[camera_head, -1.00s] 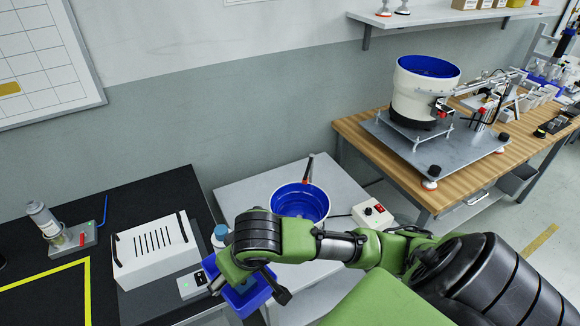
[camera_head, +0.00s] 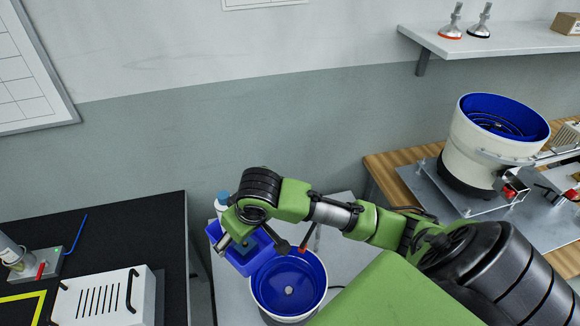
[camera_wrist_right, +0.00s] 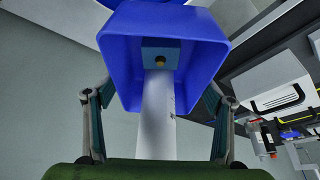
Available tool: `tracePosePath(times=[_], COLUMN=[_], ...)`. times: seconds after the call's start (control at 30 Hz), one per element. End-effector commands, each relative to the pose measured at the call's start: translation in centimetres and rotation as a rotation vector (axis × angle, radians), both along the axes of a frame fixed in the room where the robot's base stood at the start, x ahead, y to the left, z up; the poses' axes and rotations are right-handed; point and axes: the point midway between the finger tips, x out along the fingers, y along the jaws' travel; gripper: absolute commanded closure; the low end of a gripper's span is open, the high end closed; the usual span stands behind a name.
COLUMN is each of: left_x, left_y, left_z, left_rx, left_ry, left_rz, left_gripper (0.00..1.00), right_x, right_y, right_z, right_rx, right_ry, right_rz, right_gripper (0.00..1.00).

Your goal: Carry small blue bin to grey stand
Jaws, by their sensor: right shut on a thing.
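The small blue bin (camera_head: 262,262) is held in my right gripper (camera_head: 253,245), partly hidden by the wrist. In the right wrist view the bin (camera_wrist_right: 125,50) opens toward the camera, and the fingers of the right gripper (camera_wrist_right: 157,95) press on its two sides. A blue-grey block with a brass-coloured knob (camera_wrist_right: 161,55) shows inside it. A grey-topped stand (camera_head: 232,300) lies below, between the black bench and the wooden table. The bin overlaps the stand's back left part in the head view; I cannot tell the gap between them. My left gripper is not in view.
A round blue bowl (camera_head: 288,285) stands on the grey top, close to the bin in the picture. A blue-capped bottle (camera_head: 222,200) shows just behind the bin. A white box (camera_head: 105,298) is on the black bench (camera_head: 150,230). A bowl feeder (camera_head: 495,145) stands at right.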

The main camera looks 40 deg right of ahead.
Motion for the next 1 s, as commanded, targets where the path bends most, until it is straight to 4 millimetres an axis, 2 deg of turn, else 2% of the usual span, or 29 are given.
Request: tracePosePath(times=[0.03, 0.1, 0.3, 0.57, 0.7, 1.0], left_x=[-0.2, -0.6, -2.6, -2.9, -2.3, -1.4], left_y=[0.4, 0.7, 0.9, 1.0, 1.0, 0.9], left_z=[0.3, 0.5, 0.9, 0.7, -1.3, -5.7], left_rx=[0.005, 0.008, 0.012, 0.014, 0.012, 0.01], left_ry=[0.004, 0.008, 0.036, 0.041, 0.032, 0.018], left_rz=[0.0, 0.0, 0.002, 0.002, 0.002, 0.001], left_gripper=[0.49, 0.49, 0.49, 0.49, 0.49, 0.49], right_x=[1.5, 3.3, 7.8, 12.3, 13.8, 14.5], right_y=[-0.7, -1.6, -4.3, -7.3, -8.4, -9.0], right_z=[0.3, 0.4, 0.8, 0.7, -2.0, -8.1], right_rx=[0.002, 0.003, 0.005, 0.009, 0.01, 0.01], right_ry=[-0.004, -0.006, -0.006, -0.009, -0.008, -0.008], right_rz=[0.012, 0.04, 0.111, 0.187, 0.22, 0.238], right_gripper=[0.5, 0.5, 0.5, 0.5, 0.5, 0.5])
